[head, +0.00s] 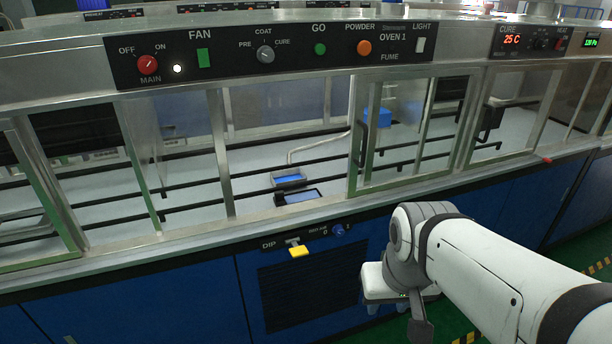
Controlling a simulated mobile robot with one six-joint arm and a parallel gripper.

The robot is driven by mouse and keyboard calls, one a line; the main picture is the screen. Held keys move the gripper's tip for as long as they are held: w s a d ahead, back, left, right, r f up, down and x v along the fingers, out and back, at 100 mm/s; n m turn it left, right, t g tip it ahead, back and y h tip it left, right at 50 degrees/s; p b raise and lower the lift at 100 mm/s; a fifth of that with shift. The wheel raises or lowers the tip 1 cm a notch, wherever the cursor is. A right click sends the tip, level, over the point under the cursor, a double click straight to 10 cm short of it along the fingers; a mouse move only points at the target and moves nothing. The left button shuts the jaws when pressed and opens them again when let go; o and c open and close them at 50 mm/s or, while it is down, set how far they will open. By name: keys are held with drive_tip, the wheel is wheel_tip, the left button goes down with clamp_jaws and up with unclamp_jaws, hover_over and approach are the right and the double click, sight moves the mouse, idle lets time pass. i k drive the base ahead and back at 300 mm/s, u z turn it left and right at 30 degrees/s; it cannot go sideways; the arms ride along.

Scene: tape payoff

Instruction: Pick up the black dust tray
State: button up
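A small black tray (298,197) with a bluish sheen inside lies at the front edge of the cabinet's opening, in the middle of the head view. I take it for the dust tray, but it is too small to be certain. It looks flat and low, just behind the front sill. My arm reaches in from the lower right. My gripper (420,326) hangs low in front of the blue lower cabinet, right of and below the tray and well apart from it. Its fingers are not clear, so I cannot see whether they are open or hold anything.
A grey tray with blue contents (289,179) lies just behind the black one. Sliding glass panes (392,135) flank the opening. Black rails (270,168) cross the inside. A yellow dip handle (299,252) sticks out below the sill. A blue bin (377,117) stands further back.

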sight(280, 199)
drive_tip(key=u, duration=0.15)
drive_tip(key=i, duration=0.9)
drive_tip(key=z, duration=0.05)
